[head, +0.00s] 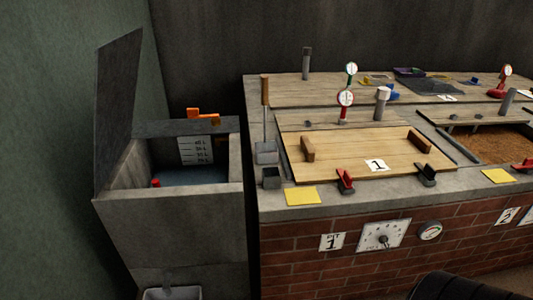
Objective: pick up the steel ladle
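A long-handled steel tool, which looks like the steel ladle (266,152), stands upright at the left edge of the brick counter. It has a brown wooden grip at the top, a thin grey shaft and a squarish metal scoop at the bottom. A small dark grey box or cup (271,179) sits just below the scoop; I cannot tell whether they touch.
An open-lidded grey tank (170,225) with a level scale (196,150) stands left of the counter. A wooden lid (345,155) labelled 1 lies right of the tool. A yellow pad (302,195), red clamp (345,181) and dark clamp (427,175) line the front edge.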

